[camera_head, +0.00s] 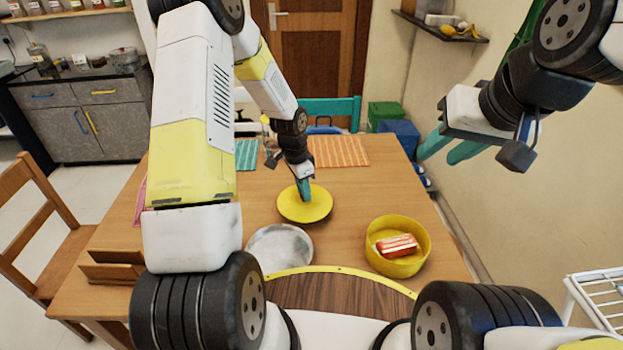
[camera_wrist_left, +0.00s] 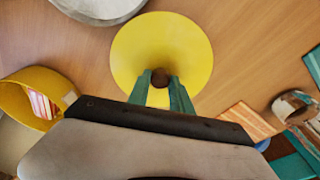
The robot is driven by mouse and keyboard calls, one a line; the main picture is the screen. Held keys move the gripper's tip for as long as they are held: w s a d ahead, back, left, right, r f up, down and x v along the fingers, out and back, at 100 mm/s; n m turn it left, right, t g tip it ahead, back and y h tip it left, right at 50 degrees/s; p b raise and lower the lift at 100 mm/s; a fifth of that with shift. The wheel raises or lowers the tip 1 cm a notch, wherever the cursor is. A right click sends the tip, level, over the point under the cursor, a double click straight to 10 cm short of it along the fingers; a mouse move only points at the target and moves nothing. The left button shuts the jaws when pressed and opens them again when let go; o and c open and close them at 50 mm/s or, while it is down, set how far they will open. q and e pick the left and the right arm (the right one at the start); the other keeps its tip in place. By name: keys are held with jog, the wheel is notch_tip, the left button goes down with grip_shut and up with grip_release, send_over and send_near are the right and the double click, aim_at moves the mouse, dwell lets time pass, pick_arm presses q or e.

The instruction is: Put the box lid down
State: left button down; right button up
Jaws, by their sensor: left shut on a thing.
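The yellow round lid (camera_head: 290,208) is at the middle of the wooden table. My left gripper (camera_head: 304,192) is shut on the lid's dark knob. In the left wrist view the knob sits between the teal fingertips (camera_wrist_left: 160,84) with the yellow lid (camera_wrist_left: 180,45) spread around it. The lid looks level and close to the tabletop; I cannot tell whether it touches. The open yellow round box (camera_head: 400,267) stands to the right, with a striped cake-like piece (camera_head: 396,245) inside. My right gripper (camera_head: 447,155) is raised at the right, empty, its teal fingers apart.
A grey metal plate (camera_head: 280,247) lies on the table (camera_head: 355,200) just in front of the lid. An orange striped mat (camera_head: 338,151) and a teal mat (camera_head: 246,154) lie at the back. A wooden holder (camera_head: 112,267) stands at the left. Bare table lies between lid and box.

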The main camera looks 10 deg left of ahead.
pick_arm(q)
jog(key=shift+w, duration=0.35)
jog(key=shift+w+d+f, duration=0.1)
jog(key=shift+w+f, duration=0.05)
jog(key=shift+f, duration=1.65)
jog(key=c, duration=1.1)
grip_release()
jog(key=shift+f, duration=0.15)
jog(key=shift+c, duration=0.2)
